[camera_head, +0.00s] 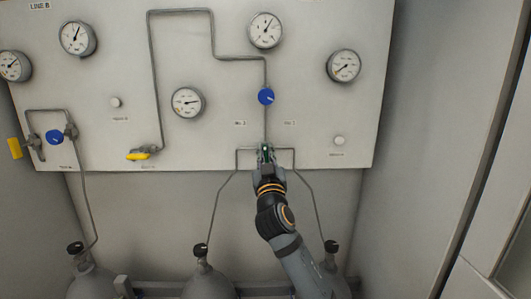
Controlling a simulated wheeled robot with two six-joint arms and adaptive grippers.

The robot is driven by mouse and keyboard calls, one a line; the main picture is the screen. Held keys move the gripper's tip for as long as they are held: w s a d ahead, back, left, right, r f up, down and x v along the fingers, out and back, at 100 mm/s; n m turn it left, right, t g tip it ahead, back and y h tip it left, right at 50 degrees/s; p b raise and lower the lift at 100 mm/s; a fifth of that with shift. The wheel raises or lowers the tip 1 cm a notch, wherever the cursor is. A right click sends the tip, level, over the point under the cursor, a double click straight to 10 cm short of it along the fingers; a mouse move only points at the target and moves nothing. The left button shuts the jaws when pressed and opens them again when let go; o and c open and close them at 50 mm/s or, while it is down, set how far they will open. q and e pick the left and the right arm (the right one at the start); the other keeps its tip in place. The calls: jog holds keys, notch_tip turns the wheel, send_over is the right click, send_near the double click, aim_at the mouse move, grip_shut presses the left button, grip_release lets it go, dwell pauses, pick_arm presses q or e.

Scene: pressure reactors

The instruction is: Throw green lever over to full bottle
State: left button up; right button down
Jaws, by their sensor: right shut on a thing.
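The green lever (265,147) sits at the bottom of the panel, on the pipe junction below a blue knob. Only a small green part of it shows between my fingers. My right gripper (265,153) is shut on it, with my arm reaching up from below. Thin pipes run from this junction to a middle bottle (205,281) and a right bottle (331,247), which is partly behind my arm. The gauge faces are too small to read for which bottle is full. My left gripper is not in view.
The grey panel (215,130) carries several round gauges, a blue knob (266,96) just above my gripper, and a yellow lever (140,156) to the left. Another yellow handle (15,148) is at the far left. A left bottle (92,280) stands below. A wall closes the right side.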

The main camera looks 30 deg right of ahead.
jog(key=shift+n, duration=0.4)
jog(key=n+y+p, duration=0.1)
jog(key=n, duration=0.1)
jog(key=n+y+p, duration=0.1)
jog(key=n, duration=0.1)
jog(key=shift+w+a+r+n+t+y+p, duration=0.1)
jog(key=shift+n+t+y+p, duration=0.2)
jog(key=shift+n+t+y, duration=0.1)
jog(key=n+y+p, duration=0.1)
jog(key=n+p, duration=0.1)
jog(key=n, duration=0.1)
jog(key=shift+a+y, duration=0.1)
jog(key=shift+y, duration=0.2)
jog(key=shift+f+n+y+p, duration=0.25)
jog(key=shift+n+y+p, duration=0.15)
jog(key=shift+n, duration=0.5)
jog(key=c, duration=1.4)
grip_release()
